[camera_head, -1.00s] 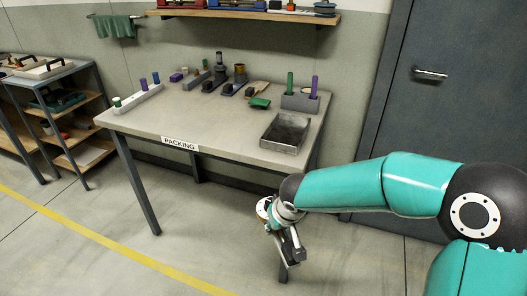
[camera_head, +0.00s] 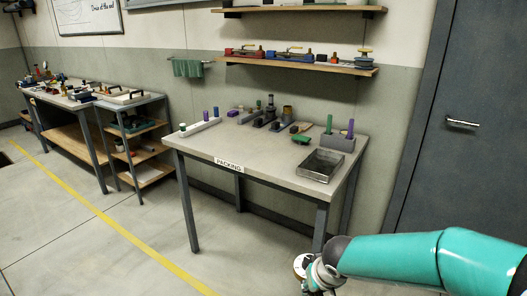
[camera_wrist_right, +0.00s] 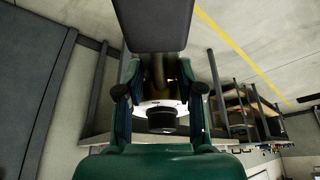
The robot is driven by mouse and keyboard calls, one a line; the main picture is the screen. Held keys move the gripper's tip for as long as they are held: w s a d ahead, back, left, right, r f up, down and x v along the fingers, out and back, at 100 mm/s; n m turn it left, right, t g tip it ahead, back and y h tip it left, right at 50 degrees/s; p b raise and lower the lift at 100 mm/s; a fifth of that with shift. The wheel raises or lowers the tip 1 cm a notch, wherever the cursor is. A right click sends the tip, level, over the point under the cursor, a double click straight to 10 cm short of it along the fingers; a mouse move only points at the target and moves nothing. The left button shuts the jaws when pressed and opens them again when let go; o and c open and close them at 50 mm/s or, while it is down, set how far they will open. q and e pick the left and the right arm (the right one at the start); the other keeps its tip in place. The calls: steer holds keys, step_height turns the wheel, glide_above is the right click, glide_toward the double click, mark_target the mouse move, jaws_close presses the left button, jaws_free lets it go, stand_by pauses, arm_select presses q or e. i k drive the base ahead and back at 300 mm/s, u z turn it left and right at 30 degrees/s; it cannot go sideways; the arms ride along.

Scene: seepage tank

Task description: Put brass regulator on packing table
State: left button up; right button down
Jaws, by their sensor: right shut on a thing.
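The packing table (camera_head: 262,157) stands in the middle of the head view, with a white PACKING label on its front edge. My right gripper (camera_wrist_right: 160,105) is shut on a part with a dull brass-brown body (camera_wrist_right: 158,72), which I take to be the brass regulator. A white disc and a black round end show with it between the fingers. A dark grey slab partly covers the view above it. In the head view my right wrist is low at the bottom edge, in front of the table's right side; the fingers and held part are not clear there. My left gripper is not in view.
A metal tray (camera_head: 320,177) sits on the table's front right corner. The table's front left and middle are bare. Shelves hang above.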

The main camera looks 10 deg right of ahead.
mark_target(252, 146)
steer(key=u, duration=0.35)
steer(key=i, duration=1.35)
steer(key=z, duration=0.05)
